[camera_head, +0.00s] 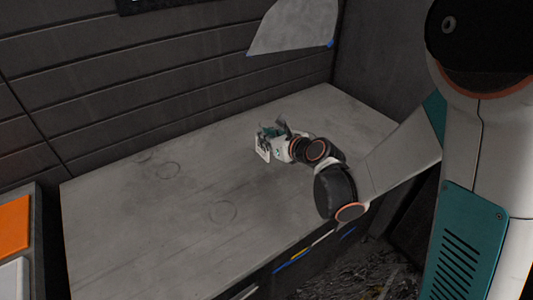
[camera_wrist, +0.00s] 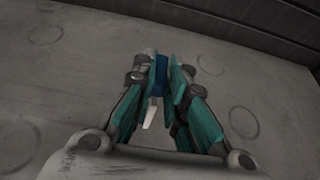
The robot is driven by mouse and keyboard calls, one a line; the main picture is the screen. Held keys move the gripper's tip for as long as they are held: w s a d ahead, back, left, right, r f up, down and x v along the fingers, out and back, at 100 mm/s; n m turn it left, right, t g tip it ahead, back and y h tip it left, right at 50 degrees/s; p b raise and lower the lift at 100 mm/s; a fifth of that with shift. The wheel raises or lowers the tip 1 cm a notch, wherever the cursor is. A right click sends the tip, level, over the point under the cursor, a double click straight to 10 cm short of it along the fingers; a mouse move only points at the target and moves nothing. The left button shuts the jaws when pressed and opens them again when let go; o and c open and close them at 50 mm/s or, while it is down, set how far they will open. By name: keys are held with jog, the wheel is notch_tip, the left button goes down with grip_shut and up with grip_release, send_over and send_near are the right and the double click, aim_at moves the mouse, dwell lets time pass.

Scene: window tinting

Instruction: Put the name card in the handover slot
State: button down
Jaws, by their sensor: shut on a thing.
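My gripper (camera_head: 268,137) is over the grey bench in the head view, and its fingers also show in the wrist view (camera_wrist: 165,70). It is shut on a small blue and white piece (camera_wrist: 161,76), which seems to be the name card; the fingers cover much of it. In the head view a small pale rectangle (camera_head: 263,154) hangs at the fingertips above the bench top. I cannot make out any writing on it. I cannot pick out the handover slot for certain in either view.
The bench top (camera_head: 150,235) is mostly bare, with faint ring marks. A translucent sheet with blue corners (camera_head: 295,27) hangs at the back wall. Orange (camera_head: 13,222) and white (camera_head: 12,276) panels are at the left edge. Blue and yellow strips (camera_head: 304,251) line the bench front.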

aim_at(267, 161)
jog(key=shift+f+b, duration=0.9)
jog(key=shift+f, duration=1.4)
jog(key=shift+f, duration=0.2)
jog(key=c, duration=1.6)
grip_release()
jog(key=shift+r, duration=0.2)
